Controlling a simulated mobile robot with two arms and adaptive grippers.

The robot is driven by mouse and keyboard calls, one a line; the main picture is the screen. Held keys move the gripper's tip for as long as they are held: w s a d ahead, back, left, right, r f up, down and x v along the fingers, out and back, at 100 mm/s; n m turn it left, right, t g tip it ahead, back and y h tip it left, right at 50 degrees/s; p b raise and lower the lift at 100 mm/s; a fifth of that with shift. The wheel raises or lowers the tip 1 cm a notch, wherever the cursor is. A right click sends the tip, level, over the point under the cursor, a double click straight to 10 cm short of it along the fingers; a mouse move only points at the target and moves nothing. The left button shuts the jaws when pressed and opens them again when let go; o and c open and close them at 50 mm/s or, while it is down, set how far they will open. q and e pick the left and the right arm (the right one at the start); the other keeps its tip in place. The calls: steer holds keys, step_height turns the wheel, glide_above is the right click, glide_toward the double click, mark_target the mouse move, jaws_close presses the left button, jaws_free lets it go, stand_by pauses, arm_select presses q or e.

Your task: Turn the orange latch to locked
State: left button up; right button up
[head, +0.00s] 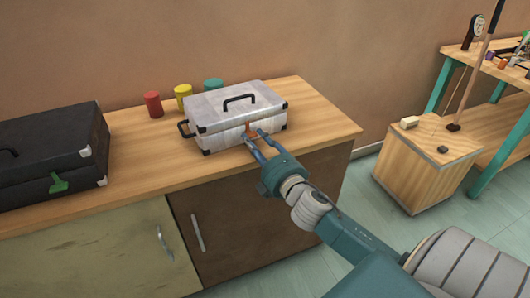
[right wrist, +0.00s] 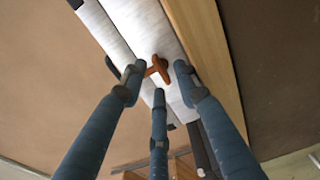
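A white case (head: 235,114) with dark corners and a black top handle stands closed on the wooden cabinet top. The orange latch (head: 249,129) is on its front face. In the right wrist view the orange latch (right wrist: 158,66) is a small T-like piece between the fingertips. My right gripper (head: 257,139) is at the case's front with its fingers spread around the latch. The right wrist view shows these fingers (right wrist: 157,85) apart, with gaps to the latch. Whether any finger touches the case is unclear. My left gripper is not in view.
A black case (head: 50,145) with a green latch (head: 59,184) stands at the left. Red (head: 152,104), yellow (head: 183,96) and teal (head: 213,86) cans stand behind the white case. A wooden box (head: 428,165) is at the right.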

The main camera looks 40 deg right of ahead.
steer(key=s+a, duration=0.1)
steer(key=s, duration=0.9)
steer(key=shift+s+a, duration=0.25)
steer(key=shift+s, duration=0.05)
